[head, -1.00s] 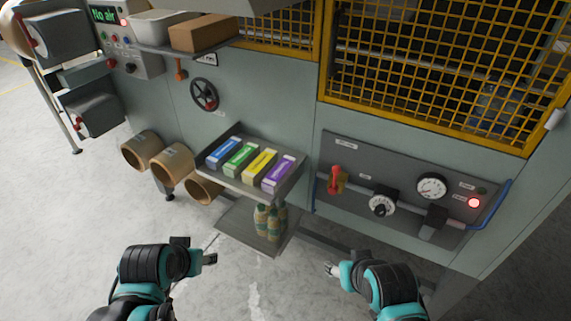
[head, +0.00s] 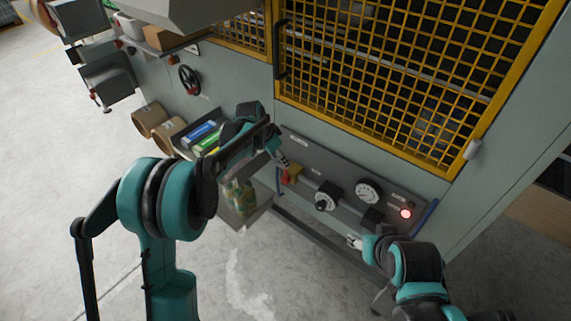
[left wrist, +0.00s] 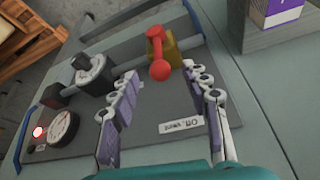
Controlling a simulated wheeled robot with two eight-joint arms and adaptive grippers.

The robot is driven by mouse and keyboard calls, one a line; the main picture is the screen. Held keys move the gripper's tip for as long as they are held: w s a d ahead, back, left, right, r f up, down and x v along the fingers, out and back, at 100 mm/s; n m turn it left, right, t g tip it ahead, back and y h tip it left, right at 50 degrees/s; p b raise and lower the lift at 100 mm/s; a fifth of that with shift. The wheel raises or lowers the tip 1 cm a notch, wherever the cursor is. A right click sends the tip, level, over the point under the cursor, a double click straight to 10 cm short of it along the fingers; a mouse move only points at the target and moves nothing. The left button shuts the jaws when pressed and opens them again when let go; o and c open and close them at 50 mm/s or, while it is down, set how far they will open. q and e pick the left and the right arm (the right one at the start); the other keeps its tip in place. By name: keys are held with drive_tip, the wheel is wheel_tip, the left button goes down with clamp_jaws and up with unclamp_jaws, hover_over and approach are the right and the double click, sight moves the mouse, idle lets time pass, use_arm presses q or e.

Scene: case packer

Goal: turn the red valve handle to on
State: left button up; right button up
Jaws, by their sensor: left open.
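The red valve handle (left wrist: 158,58) sits on a yellow valve body (left wrist: 170,42) on a pipe along the dark panel. In the left wrist view it stands crosswise to the pipe, its rounded end on the side of a white label (left wrist: 181,126) reading "Off, vent". My left gripper (left wrist: 163,74) is open, its fingers either side of the handle's line, without clear contact. In the head view my left gripper (head: 283,163) is at the valve and partly hides the handle (head: 284,179). My right gripper (head: 353,241) is low in front of the panel; its jaw state is unclear.
A black knob (head: 326,197), a pressure gauge (head: 368,191) and a lit red lamp (head: 405,213) are on the same panel. A yellow mesh guard (head: 390,90) is above. A shelf of coloured boxes (head: 203,132) is to the left, partly behind my left arm.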

sight(286, 171)
use_arm(q)
drive_tip(key=b+x, duration=0.1)
drive_tip(key=x, duration=0.6)
drive_tip(key=shift+d+b, duration=0.1)
drive_tip(key=shift+b, duration=0.3)
clamp_jaws()
